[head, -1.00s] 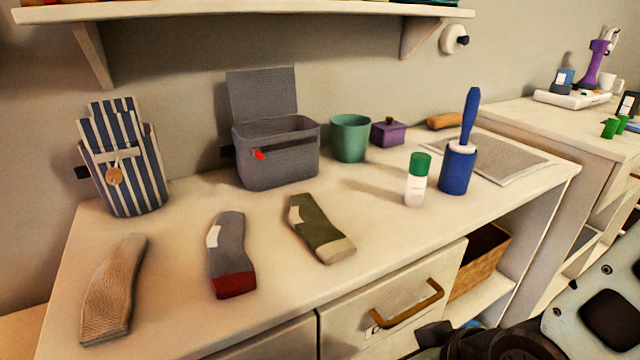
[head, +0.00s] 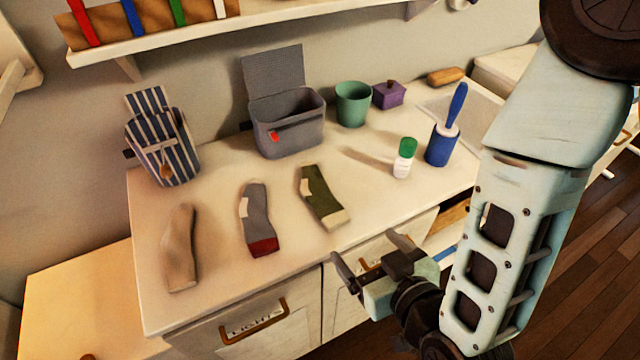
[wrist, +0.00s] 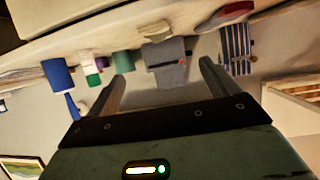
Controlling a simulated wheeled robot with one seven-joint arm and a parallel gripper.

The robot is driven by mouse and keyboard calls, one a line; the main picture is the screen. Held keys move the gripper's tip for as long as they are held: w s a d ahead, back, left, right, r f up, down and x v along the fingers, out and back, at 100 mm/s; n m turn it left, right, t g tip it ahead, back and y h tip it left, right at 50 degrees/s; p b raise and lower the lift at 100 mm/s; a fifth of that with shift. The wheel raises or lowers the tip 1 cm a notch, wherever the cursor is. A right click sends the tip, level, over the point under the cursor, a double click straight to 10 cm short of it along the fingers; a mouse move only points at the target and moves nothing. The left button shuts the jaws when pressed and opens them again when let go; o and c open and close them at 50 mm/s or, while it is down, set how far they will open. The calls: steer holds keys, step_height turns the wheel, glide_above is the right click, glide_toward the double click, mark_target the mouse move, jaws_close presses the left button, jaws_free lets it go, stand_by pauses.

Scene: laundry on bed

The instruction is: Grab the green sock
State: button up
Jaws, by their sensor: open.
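The green sock (head: 321,197) has a cream toe and a cream patch. It lies flat on the white dresser top near the front edge, right of a grey sock with a red toe (head: 256,219) and a tan sock (head: 180,248). My gripper (head: 372,262) is open and empty in front of the dresser, below and right of the green sock, apart from it. In the wrist view my gripper's two fingers (wrist: 160,85) are spread with nothing between them.
Behind the socks stand a striped bag (head: 163,147), a grey lidded basket (head: 288,133) and a green cup (head: 352,104). A green-capped bottle (head: 404,158) and a blue lint roller (head: 442,142) stand to the right. A shelf (head: 230,38) hangs above. Drawer handles (head: 253,320) line the front.

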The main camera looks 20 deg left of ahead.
steer(key=shift+w+a+f+b, duration=0.7)
steer(key=shift+f+b, duration=0.1)
steer(key=shift+b, duration=1.5)
steer(key=p, duration=0.2)
glide_toward(328, 206)
steer(key=x, duration=0.3)
steer(key=shift+w+a+r, duration=0.15)
steer(key=shift+a+r, duration=0.05)
steer(key=shift+a, duration=0.05)
steer(key=shift+f+p+x, duration=0.15)
steer(key=shift+p+x, duration=0.3)
steer(key=shift+x, duration=1.1)
steer(key=shift+f+p+x, duration=0.15)
steer(key=shift+p+x, duration=0.25)
steer(key=shift+x, duration=1.1)
steer(key=shift+d, duration=0.15)
steer(key=c, duration=1.1)
